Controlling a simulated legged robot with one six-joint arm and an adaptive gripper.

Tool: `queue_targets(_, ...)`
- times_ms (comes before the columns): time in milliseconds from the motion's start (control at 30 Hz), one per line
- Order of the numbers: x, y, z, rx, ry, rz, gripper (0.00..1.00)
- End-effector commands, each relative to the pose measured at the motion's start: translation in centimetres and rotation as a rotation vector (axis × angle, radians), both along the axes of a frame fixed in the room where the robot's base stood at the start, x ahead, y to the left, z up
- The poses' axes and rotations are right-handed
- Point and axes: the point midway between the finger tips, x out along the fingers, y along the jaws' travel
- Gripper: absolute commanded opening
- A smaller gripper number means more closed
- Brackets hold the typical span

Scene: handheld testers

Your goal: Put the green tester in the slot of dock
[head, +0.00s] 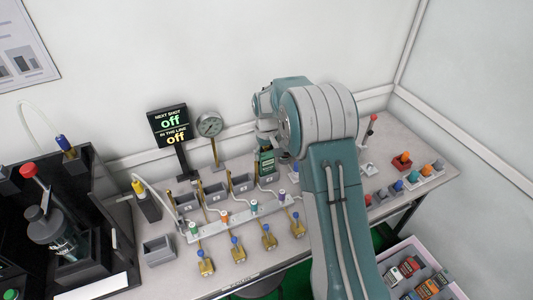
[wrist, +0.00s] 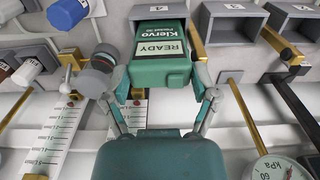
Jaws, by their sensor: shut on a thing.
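My gripper (wrist: 164,92) is shut on the green tester (wrist: 160,55), with one finger on each side of it. The tester has a white "READY" label and "Klervo" lettering. In the head view the green tester (head: 266,162) is upright at the right end of the row of grey dock slots. In the wrist view it is right by the slot marked 4 (wrist: 158,11). I cannot tell whether its base is inside that slot. The slots marked 3 (wrist: 234,11) and 2 (wrist: 292,12) look empty. My arm hides part of the bench in the head view.
A black apparatus (head: 75,225) stands left. A pink-rimmed crate (head: 452,282) holds several testers at lower right.

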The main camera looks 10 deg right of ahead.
Motion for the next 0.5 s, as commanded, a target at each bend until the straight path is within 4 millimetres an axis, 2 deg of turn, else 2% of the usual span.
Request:
queue_targets(267,0.02,0.0,-0.12,0.0,-0.001,0.0,0.15)
queue_targets(300,0.01,0.0,-0.13,0.0,-0.001,0.0,0.9)
queue_targets(333,0.01,0.0,-0.12,0.0,-0.001,0.0,1.0)
queue_targets(500,0.02,-0.01,-0.1,0.0,-0.001,0.0,1.0)
